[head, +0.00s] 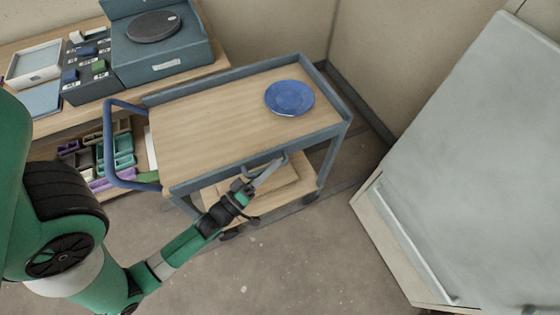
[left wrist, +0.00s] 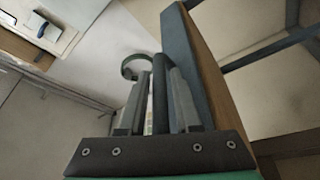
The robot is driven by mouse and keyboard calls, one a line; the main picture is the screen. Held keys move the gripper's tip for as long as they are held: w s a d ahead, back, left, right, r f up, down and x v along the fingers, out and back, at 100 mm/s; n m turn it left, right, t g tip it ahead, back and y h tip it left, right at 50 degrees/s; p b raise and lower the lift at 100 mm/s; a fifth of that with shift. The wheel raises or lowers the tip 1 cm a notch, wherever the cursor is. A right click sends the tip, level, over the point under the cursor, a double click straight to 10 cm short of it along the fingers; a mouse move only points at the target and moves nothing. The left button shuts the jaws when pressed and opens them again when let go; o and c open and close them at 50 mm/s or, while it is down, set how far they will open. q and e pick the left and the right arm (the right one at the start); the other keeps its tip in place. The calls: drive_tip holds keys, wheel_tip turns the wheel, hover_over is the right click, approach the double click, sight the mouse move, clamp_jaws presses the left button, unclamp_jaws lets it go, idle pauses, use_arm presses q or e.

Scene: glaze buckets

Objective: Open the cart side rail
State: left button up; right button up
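The cart (head: 230,115) has a wooden top with blue-grey rails along its edges. Its near side rail (head: 235,158) is upright along the top's front edge; it also shows in the left wrist view (left wrist: 190,70). A small dark handle (head: 262,157) sits on the outer face of this rail. My left gripper (head: 272,169) is at this handle. In the left wrist view, its two fingers lie close on either side of the handle's dark bar (left wrist: 160,85). The curved handle end (left wrist: 132,67) shows beyond the fingers. My right gripper is out of view.
A blue plate (head: 289,97) lies on the cart top. A blue push handle (head: 109,145) stands at the cart's left end. A workbench with boxes (head: 165,55) is behind left. A large pale cabinet (head: 470,150) stands at right. The near floor is clear.

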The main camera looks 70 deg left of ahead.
use_arm(q)
drive_tip(key=shift+s, duration=0.15)
drive_tip(key=shift+c, duration=0.4)
clamp_jaws()
drive_tip(key=shift+d+f+m, duration=0.1)
drive_tip(key=shift+m, duration=0.2)
wheel_tip(320, 180, down, 6)
drive_tip(key=d+m+t+h+b, duration=0.1)
drive_tip(key=m+h+b, duration=0.3)
drive_tip(key=m+h, duration=0.6)
drive_tip(key=shift+m+t+h, duration=0.3)
drive_tip(key=shift+m+t, duration=0.6)
drive_tip(key=shift+m, duration=5.8)
drive_tip(key=shift+d, duration=0.1)
